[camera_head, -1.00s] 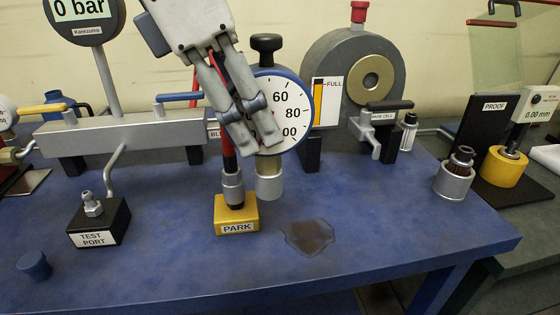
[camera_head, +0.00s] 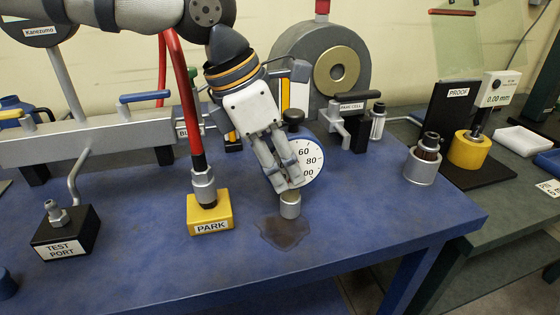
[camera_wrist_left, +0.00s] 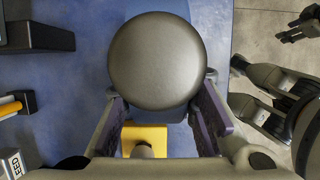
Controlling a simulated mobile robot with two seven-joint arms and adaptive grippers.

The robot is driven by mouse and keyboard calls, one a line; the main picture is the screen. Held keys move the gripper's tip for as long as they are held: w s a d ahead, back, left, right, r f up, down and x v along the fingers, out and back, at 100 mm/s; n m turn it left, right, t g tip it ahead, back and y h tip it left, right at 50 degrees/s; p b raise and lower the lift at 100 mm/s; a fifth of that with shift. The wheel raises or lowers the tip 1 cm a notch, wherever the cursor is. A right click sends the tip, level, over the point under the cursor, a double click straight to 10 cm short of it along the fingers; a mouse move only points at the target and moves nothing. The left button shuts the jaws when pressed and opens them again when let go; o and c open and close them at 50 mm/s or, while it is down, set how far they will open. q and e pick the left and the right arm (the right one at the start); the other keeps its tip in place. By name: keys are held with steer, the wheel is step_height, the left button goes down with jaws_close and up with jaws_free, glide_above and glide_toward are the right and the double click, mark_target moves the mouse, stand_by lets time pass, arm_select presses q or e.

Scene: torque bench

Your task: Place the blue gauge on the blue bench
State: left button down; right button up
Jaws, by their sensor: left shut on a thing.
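The blue gauge (camera_head: 310,163) has a white dial, a blue rim, a black top knob and a metal stem. My left gripper (camera_head: 287,184) is shut on it, with the fingers across the dial's left part. The gauge is upright over the blue bench (camera_head: 370,212), its stem just behind a dark stain. I cannot tell whether the stem touches the bench. In the left wrist view a round dark disc, seemingly the top knob (camera_wrist_left: 157,60), fills the space between the fingers. My right gripper (camera_wrist_left: 258,85) shows at that view's right; its opening is unclear.
The yellow PARK block (camera_head: 210,213) with a red hose stands left of the gauge. The dark stain (camera_head: 285,233) lies in front. The TEST PORT block (camera_head: 66,233) is at the left, a metal fitting (camera_head: 423,165) at the right. The bench's front right is clear.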

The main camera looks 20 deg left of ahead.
arm_select(q)
steer(key=c, duration=1.3)
jaws_free()
steer(key=shift+f, duration=0.1)
steer(key=v, duration=1.2)
